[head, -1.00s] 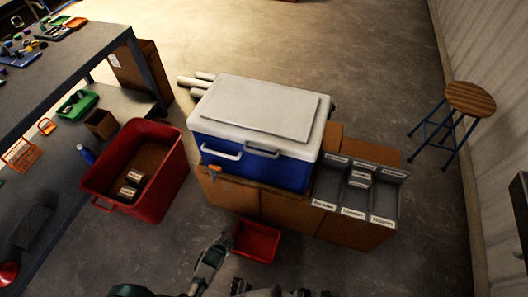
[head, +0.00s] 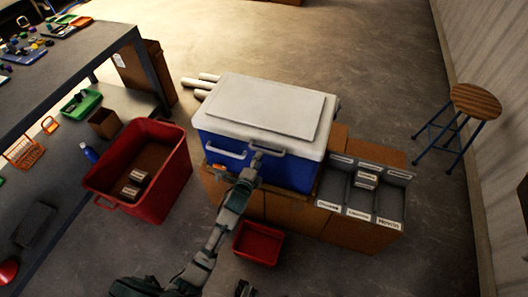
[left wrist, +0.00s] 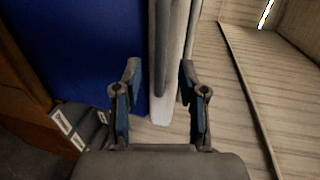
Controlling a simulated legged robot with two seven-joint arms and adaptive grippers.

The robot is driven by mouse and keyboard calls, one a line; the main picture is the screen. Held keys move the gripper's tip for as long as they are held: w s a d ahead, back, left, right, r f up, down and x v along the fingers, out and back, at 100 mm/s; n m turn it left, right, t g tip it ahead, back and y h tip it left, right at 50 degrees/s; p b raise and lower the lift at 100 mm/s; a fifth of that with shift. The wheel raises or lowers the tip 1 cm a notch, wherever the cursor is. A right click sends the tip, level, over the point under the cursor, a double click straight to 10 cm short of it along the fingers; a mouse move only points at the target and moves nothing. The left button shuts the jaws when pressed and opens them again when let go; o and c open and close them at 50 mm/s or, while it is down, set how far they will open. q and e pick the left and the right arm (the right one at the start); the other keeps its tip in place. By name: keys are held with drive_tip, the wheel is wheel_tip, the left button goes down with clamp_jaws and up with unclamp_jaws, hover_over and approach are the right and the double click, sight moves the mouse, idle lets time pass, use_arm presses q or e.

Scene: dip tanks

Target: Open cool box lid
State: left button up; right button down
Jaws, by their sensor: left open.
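The cool box in the head view has a blue body (head: 295,173) and a white lid (head: 268,105), which lies shut on top. Two handles show on its front, a white left one (head: 226,152) and a greyer right one (head: 290,153). My left gripper (head: 256,158) is open at the right handle, just under the lid's front edge. In the left wrist view, the open fingers (left wrist: 160,68) stand either side of the pale lid edge (left wrist: 180,85), with the blue body (left wrist: 80,50) at left. I cannot tell whether they touch. A dark piece at the head view's bottom edge may be my right gripper (head: 244,289).
The box stands on a brown cardboard base (head: 285,210) beside a grey labelled sorter (head: 391,202). A large red bin (head: 170,180) is at left and a small red tray (head: 258,244) is in front. A stool (head: 475,102) stands right.

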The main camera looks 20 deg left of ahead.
sight(263, 150)
use_arm(q)
drive_tip(key=b+x, duration=0.1)
drive_tip(key=x, duration=0.5)
drive_tip(key=shift+w+a+f, duration=0.1)
drive_tip(key=shift+f, duration=0.05)
drive_tip(key=shift+w, duration=0.1)
use_arm(e)
drive_tip(key=r, duration=0.3)
drive_tip(key=shift+w+r, duration=0.25)
drive_tip(key=shift+r, duration=0.1)
use_arm(q)
clamp_jaws()
use_arm(e)
drive_tip(key=shift+a, duration=0.1)
